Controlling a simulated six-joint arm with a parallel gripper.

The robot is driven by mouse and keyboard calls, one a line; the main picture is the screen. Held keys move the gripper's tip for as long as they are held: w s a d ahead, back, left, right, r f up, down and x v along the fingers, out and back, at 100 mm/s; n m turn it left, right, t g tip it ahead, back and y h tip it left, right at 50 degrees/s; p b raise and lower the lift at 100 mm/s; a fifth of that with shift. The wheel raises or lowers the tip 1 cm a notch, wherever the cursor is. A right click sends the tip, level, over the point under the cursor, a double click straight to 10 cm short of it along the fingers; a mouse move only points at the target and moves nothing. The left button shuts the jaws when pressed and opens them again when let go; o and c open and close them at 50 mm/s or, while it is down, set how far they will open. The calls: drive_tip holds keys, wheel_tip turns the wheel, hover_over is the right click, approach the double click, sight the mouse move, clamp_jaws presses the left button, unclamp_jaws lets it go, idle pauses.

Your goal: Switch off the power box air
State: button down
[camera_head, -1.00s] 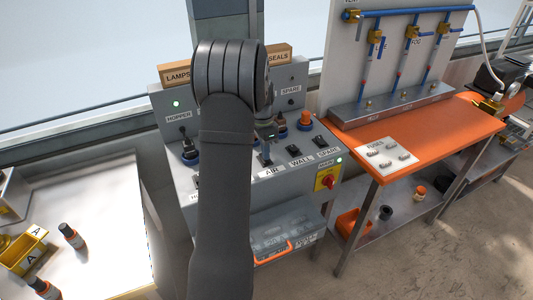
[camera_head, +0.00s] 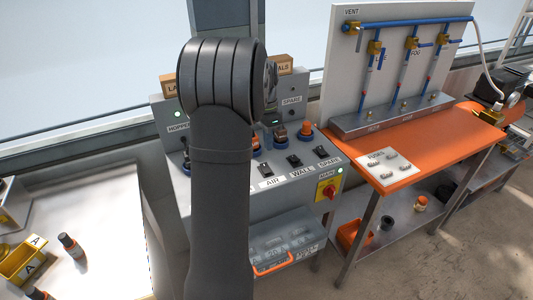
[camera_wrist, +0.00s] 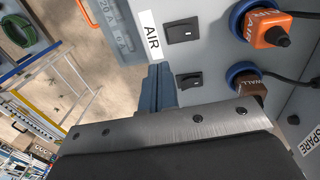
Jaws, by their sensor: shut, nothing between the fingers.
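The power box (camera_head: 262,205) is a grey panel with labelled rocker switches and plugs. The black AIR switch (camera_head: 265,170) sits above its label, right of my arm. In the wrist view, the AIR switch (camera_wrist: 184,34) is beside the AIR label, and the orange AIR plug (camera_wrist: 268,32) is to its right. I cannot tell which way the rocker is tipped. My gripper (camera_wrist: 158,72) is shut and empty. In the picture, its blue-grey fingers end below the AIR label and left of a second switch (camera_wrist: 190,80); contact is not visible. My arm hides the fingertips in the head view.
WALL (camera_head: 294,160) and SPARE (camera_head: 320,151) switches lie close to the right of AIR. A red-yellow MAIN knob (camera_head: 328,191) is on the front. Upright plugs stand behind the switches. An orange bench (camera_head: 440,140) with pipework is to the right.

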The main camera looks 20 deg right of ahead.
drive_tip(key=shift+s+r, duration=0.25)
drive_tip(key=shift+r, duration=0.85)
drive_tip(key=shift+s+r, duration=0.2)
drive_tip(key=shift+r, duration=0.85)
drive_tip(key=shift+f, duration=0.1)
hover_over(267, 169)
wheel_tip(267, 169, down, 9)
drive_tip(key=shift+a+f, duration=0.1)
drive_tip(key=shift+f, duration=0.05)
drive_tip(key=shift+w+g, duration=0.3)
wheel_tip(267, 169, up, 7)
drive_tip(key=w, duration=0.1)
drive_tip(key=shift+w+f, duration=0.15)
drive_tip(key=shift+f, duration=0.1)
